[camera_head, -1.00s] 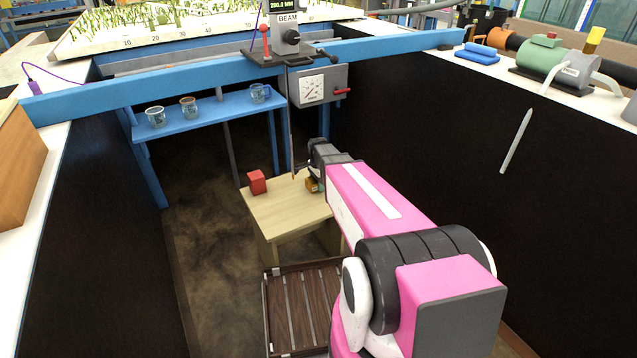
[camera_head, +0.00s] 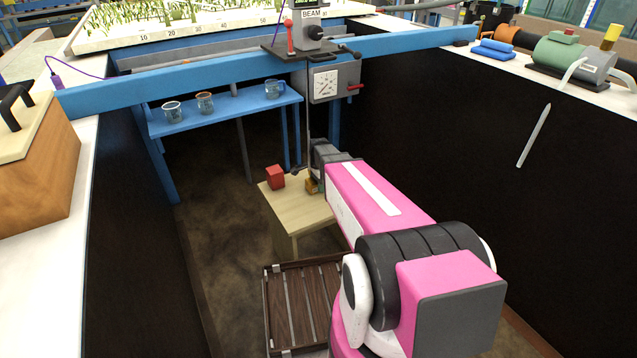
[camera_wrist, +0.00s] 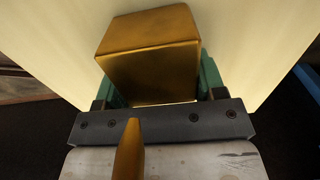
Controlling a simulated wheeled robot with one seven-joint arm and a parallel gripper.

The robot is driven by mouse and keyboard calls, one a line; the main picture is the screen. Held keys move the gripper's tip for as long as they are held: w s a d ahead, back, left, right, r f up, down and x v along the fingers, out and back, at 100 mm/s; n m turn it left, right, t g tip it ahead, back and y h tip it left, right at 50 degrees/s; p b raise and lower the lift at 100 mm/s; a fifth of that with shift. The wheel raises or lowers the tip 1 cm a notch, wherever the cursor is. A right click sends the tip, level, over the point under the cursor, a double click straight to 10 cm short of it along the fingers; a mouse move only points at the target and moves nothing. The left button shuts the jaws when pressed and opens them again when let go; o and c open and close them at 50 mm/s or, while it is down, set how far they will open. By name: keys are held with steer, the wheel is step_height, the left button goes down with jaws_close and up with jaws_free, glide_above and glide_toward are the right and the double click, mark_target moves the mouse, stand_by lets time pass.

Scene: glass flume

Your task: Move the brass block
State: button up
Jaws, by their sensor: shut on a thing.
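The brass block (camera_wrist: 150,55) fills the upper middle of the wrist view, between the green finger pads of my gripper (camera_wrist: 155,85). My gripper is shut on it. The pale wooden table top shows right behind the block; I cannot tell whether the block touches it. In the head view the brass block (camera_head: 311,186) is a small gold patch at the table's right side, partly hidden by my gripper (camera_head: 315,180) and arm. A red block (camera_head: 275,177) sits on the small wooden table (camera_head: 296,212), left of the brass block.
A dark slatted tray (camera_head: 268,310) lies in front of the table, partly behind my arm. A blue shelf (camera_head: 235,107) with three glass cups stands at the back left. A thin rod hangs from the blue beam (camera_head: 200,74) close to my gripper. Dark walls flank the channel.

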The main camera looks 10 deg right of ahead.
steer(key=shift+s+a, duration=0.3)
steer(key=shift+a, duration=0.3)
steer(key=o, duration=1.6)
step_height(320, 180, up, 11)
steer(key=shift+f, duration=0.1)
steer(key=shift+w+d, duration=0.1)
